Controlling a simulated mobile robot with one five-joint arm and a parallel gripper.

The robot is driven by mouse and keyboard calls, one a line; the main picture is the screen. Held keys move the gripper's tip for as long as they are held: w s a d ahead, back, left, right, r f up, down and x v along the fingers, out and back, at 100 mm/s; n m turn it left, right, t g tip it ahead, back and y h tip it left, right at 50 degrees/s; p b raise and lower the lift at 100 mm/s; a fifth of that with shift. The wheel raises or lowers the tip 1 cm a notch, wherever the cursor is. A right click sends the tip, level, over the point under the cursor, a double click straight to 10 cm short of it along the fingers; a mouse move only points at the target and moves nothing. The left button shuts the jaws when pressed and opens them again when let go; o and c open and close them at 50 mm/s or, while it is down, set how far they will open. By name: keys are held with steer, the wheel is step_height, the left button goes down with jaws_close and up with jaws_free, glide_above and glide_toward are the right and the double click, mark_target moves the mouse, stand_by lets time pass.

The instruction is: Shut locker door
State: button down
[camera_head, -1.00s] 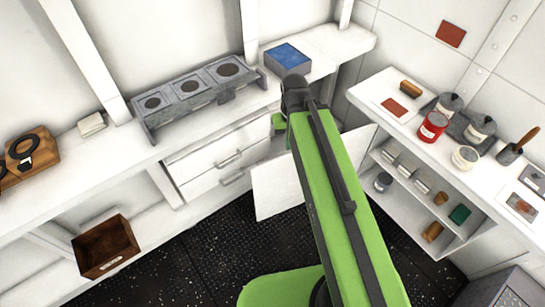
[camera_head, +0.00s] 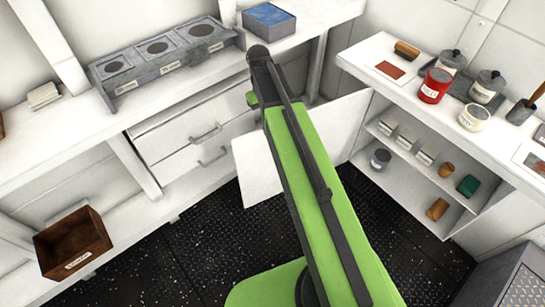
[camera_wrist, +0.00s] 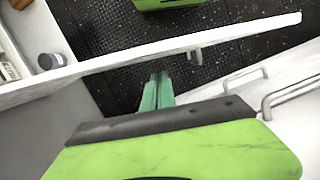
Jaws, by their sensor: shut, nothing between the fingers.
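The white locker door (camera_head: 258,172) stands wide open at the left end of the low shelf locker. My green arm crosses in front of it and hides its middle. In the wrist view the door (camera_wrist: 110,62) shows nearly edge-on, with a small grey handle (camera_wrist: 195,55) on the side facing my gripper. My gripper (camera_wrist: 159,78) is shut and empty on that handle side, close to the door and left of the handle. I cannot tell whether the fingers touch the door. In the head view the gripper is mostly hidden behind the arm.
The open locker shelves (camera_head: 425,170) hold small jars and boxes. White drawers (camera_head: 195,140) with bar handles stand at the left; one handle (camera_wrist: 262,100) shows near my gripper. A brown crate (camera_head: 72,240) sits lower left. Dark floor (camera_head: 205,240) is clear between.

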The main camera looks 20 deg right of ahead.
steer(key=b+x, duration=0.9)
steer(key=x, duration=0.2)
steer(key=shift+w+d+b, duration=0.25)
steer(key=shift+w+b, duration=0.05)
steer(key=shift+w, duration=0.05)
